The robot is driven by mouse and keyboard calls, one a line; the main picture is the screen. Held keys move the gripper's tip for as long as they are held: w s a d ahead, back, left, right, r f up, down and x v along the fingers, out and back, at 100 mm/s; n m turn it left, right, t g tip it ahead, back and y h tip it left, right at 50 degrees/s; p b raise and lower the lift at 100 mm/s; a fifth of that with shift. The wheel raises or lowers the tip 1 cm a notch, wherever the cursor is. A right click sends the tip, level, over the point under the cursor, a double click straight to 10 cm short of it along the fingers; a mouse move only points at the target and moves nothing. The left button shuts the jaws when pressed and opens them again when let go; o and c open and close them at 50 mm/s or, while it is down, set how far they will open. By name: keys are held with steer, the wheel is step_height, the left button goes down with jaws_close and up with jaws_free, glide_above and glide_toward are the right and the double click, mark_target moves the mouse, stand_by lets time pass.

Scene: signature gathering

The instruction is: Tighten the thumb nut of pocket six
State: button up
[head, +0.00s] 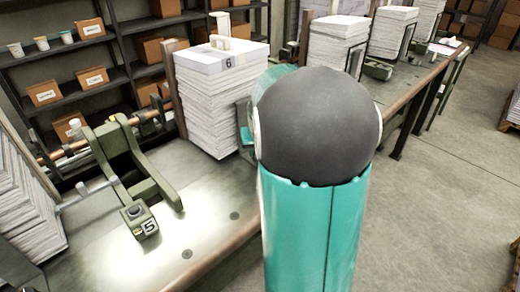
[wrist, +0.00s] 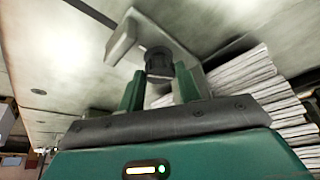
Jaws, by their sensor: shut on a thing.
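In the wrist view my gripper (wrist: 158,82) has its two green fingers on either side of a dark ribbed thumb nut (wrist: 158,62) and is shut on it. The nut sits at a pale grey-green bracket (wrist: 124,36). No number shows on this bracket. In the head view a tall paper stack (head: 207,105) carries a "6" label (head: 229,61). My teal and dark grey arm stands just right of that stack and hides the nut and most of my gripper there.
A green clamp arm (head: 150,180) marked "5" lies over the bench (head: 205,225) at left. More paper stacks (head: 335,45) stand along the bench behind my arm. Shelves with boxes (head: 42,93) line the back left. The floor (head: 440,190) at right is clear.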

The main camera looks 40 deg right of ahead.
steer(key=m, duration=0.2)
steer(key=m+g+h, duration=0.1)
steer(key=m, duration=0.1)
steer(key=shift+w+a+m, duration=0.2)
steer(key=shift+m, duration=0.2)
stand_by(0.4)
steer(key=o, duration=1)
steer(key=shift+g, duration=0.3)
steer(key=shift+r, duration=0.15)
steer(key=v, duration=1.3)
steer(key=shift+s+a+r, duration=0.2)
steer(key=shift+a, duration=0.05)
steer(key=s+a+f+n+t+y, duration=0.1)
steer(key=s+a+n, duration=0.4)
steer(key=a, duration=0.7)
steer(key=s+a+f+n+t+y, duration=0.1)
steer(key=s+a+n+t+y, duration=0.1)
steer(key=s+a+n, duration=0.4)
steer(key=s+a, duration=0.3)
steer(key=a, duration=0.4)
steer(key=shift+a+f+y, duration=0.2)
steer(key=shift+a+y, duration=0.1)
